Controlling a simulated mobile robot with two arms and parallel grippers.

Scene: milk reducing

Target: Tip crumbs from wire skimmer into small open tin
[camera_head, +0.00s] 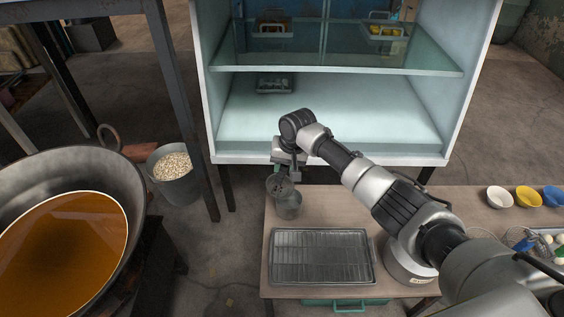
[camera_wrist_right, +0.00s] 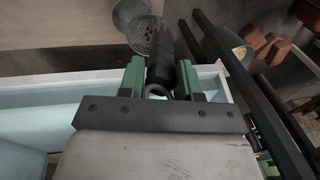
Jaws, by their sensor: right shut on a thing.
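My right gripper (camera_head: 287,166) is shut on the dark handle of the wire skimmer (camera_head: 277,185), above the left end of the table. In the right wrist view the handle sits between the green fingers, and the skimmer's round perforated head (camera_wrist_right: 147,34) points away from me. The small open tin (camera_head: 289,207) is a grey metal cup on the table's far left corner. The skimmer head is at the tin's upper left and overlaps its rim in the picture. The tin (camera_wrist_right: 128,12) is partly behind the head in the wrist view. I cannot make out crumbs or contact. My left gripper is out of view.
A metal rack tray (camera_head: 321,257) lies in front of the tin. A glass-shelved cabinet (camera_head: 330,115) stands behind. A large pan of amber liquid (camera_head: 70,245) and a bucket of pale pieces (camera_head: 174,178) are left. Bowls (camera_head: 528,197) stand right.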

